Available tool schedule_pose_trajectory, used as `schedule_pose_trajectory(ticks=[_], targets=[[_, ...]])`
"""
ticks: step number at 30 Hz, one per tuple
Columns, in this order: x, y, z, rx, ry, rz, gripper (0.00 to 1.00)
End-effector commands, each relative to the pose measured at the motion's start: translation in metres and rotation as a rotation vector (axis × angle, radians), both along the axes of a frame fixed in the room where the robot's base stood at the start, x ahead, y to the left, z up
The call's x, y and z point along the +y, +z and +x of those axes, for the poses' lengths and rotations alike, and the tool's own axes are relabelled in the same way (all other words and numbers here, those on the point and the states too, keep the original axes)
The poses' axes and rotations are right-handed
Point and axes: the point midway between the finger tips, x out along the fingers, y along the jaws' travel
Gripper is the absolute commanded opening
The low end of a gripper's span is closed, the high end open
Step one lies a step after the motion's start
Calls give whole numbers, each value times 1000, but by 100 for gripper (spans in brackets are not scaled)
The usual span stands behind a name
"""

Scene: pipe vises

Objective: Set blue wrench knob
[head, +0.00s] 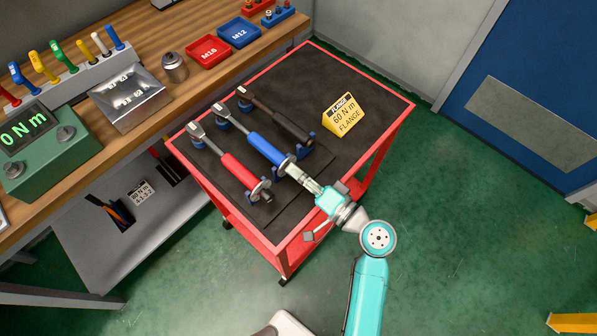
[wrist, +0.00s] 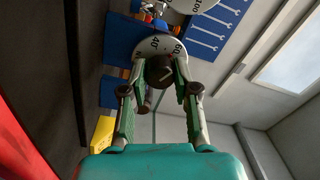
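The blue wrench (head: 264,147) lies in blue cradles on the cart, between a red wrench (head: 238,171) and a black wrench (head: 275,118). My gripper (head: 306,180) is at its near, handle end, in line with the handle. In the wrist view, a dark knob with a light pointer mark (wrist: 159,71) sits between my fingertips (wrist: 161,74). A pale dial with the numbers 40 and 60 (wrist: 158,46) shows behind the knob. The fingers flank the knob closely; I cannot tell whether they touch it. The exact pointer reading is too small to tell.
The red-rimmed cart (head: 380,147) has a dark mat. A yellow sign reading 60 N m FLANGE (head: 344,115) stands on it, right of the wrenches. A wooden workbench (head: 134,48) with a green N m display box (head: 45,146) stands left. Green floor is open at right.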

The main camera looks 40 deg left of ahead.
Motion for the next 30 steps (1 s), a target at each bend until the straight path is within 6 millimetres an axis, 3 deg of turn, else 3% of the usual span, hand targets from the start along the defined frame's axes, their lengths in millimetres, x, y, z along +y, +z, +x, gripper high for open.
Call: schedule_pose_trajectory(ticks=[1,3,16,30], targets=[[0,0,0,0,-1,-1,42],[0,0,0,0,-1,-1,55],[-10,0,0,0,-3,0,55],[-91,-3,-5,1,-5,0,55]])
